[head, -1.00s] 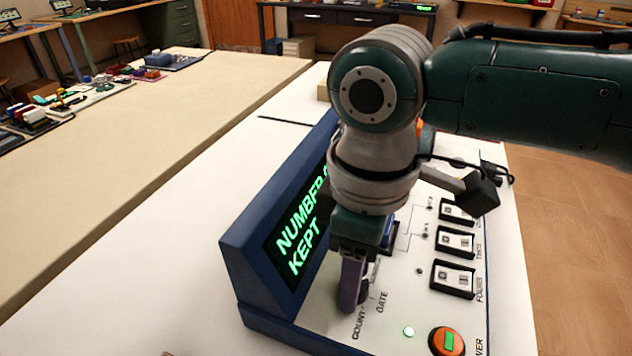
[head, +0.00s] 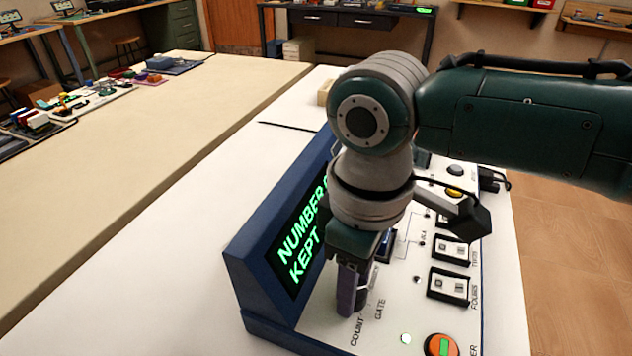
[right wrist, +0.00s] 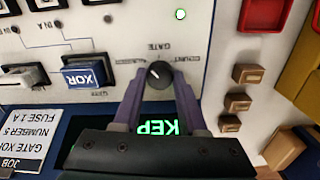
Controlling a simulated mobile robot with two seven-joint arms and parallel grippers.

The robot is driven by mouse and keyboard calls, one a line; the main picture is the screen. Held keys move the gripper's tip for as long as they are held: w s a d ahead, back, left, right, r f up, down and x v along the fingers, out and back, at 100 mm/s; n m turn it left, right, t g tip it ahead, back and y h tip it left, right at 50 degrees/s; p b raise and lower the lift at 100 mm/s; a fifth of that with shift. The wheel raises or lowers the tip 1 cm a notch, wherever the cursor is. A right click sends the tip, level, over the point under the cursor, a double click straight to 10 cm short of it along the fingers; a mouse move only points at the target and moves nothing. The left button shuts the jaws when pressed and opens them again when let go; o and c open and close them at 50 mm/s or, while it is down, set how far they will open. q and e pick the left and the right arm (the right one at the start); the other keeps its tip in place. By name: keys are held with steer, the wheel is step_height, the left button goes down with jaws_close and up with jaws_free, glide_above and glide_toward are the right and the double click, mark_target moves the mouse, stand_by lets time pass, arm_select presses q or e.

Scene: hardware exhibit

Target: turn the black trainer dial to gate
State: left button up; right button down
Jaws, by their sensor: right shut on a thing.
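The black trainer dial (right wrist: 158,75) shows in the right wrist view, with a white pointer mark slanting up and left. A GATE label sits above it in that view, COUNT at its right, and a third, unreadable label at its left. My right gripper (right wrist: 158,92) is shut on the dial, one purple finger on each side. In the head view my right gripper (head: 352,300) points down at the white panel (head: 395,312), and its fingers largely hide the dial. The trainer's screen (head: 302,240) reads NUMBER and KEPT in green. My left gripper is not in view.
A green lamp (head: 406,338) and an orange button (head: 440,345) sit near the dial. A blue XOR block (right wrist: 88,77) sits left of the dial in the wrist view. The blue screen housing (head: 250,290) rises close to my fingers.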

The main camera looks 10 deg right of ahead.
steer(key=m+p, duration=0.2)
steer(key=m, duration=0.1)
steer(key=shift+r+p, duration=0.15)
steer(key=shift+p, duration=0.25)
steer(key=shift+m+p, duration=1.05)
steer(key=shift+m, duration=0.95)
steer(key=shift+f, duration=0.2)
steer(key=shift+c, duration=2.2)
jaws_free()
step_height(320, 180, up, 10)
steer(key=p, duration=0.4)
